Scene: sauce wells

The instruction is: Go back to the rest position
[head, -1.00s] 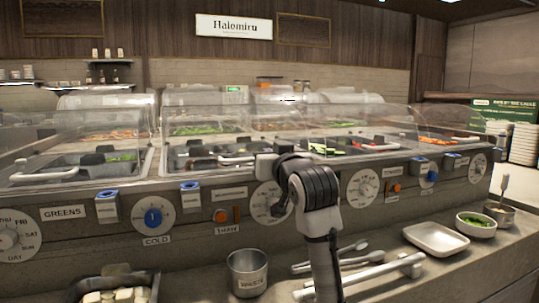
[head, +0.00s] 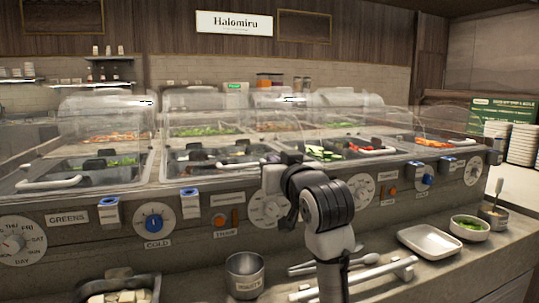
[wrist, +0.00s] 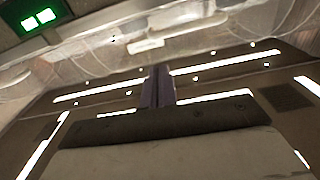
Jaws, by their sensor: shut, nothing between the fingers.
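My gripper's narrow dark fingers (wrist: 158,88) stand side by side, closed and empty, in the middle of the wrist view. They point towards a dark ceiling with bright strip lights. In the head view my arm rises from the bottom middle in front of the salad bar (head: 110,235). Its dark bent joint covers part of a white dial. I cannot make out the fingers in the head view.
Clear covers (head: 200,115) stand over the food wells. On the front ledge are a metal cup (head: 245,285), tongs, a white tray (head: 432,232), a bowl of greens (head: 470,222) and a container of white cubes. A green lit sign (wrist: 38,20) shows in the wrist view.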

